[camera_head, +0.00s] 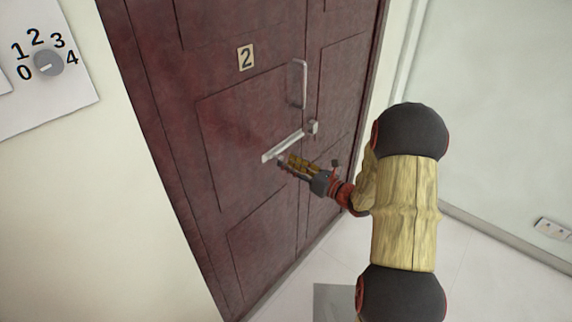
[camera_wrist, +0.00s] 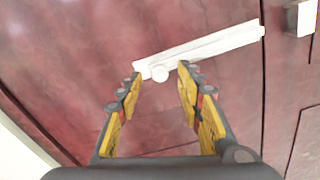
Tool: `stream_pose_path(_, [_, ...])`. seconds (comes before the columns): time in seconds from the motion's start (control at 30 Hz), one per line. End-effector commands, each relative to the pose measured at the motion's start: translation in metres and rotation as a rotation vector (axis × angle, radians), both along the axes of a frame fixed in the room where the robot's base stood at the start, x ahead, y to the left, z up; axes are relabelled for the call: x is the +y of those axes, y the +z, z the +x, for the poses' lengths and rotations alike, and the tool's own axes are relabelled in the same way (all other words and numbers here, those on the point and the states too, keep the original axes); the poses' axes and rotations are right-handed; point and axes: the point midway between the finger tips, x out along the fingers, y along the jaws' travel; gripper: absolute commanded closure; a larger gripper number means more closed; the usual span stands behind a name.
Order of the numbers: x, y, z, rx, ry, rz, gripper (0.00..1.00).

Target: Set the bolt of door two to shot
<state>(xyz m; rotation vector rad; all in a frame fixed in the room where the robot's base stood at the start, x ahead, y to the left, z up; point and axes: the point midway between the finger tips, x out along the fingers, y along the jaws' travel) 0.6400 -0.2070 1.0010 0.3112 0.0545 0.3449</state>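Door two (camera_head: 225,130) is dark red and shut, with a plate marked 2 (camera_head: 246,57). Its bolt (camera_head: 280,147) is a pale bar, slightly slanted in the head view; the wrist view shows the bar (camera_wrist: 205,46) with a small round knob (camera_wrist: 160,73) near its left end. The keeper (camera_head: 312,128), a small metal block, sits right of the bar; in the wrist view a gap separates the keeper (camera_wrist: 300,18) from the bar's right end. My gripper (camera_head: 284,161) is open, its yellow fingers (camera_wrist: 159,75) on either side of the knob; contact cannot be told.
A vertical handle (camera_head: 299,84) stands above the bolt. A wall panel with a grey dial (camera_head: 48,62) numbered 0 to 4 is at left. A wall socket (camera_head: 553,229) is at lower right. The floor at right looks clear.

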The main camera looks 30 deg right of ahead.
Motion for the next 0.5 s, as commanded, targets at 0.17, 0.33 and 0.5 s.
stream_pose_path(0.17, [0.006,-0.001,0.015,0.0,0.001,0.0,0.63])
stream_pose_path(0.33, [0.006,0.0,0.017,0.0,0.0,0.001,0.63])
stream_pose_path(0.5, [0.006,0.0,0.017,0.0,0.0,0.0,0.64])
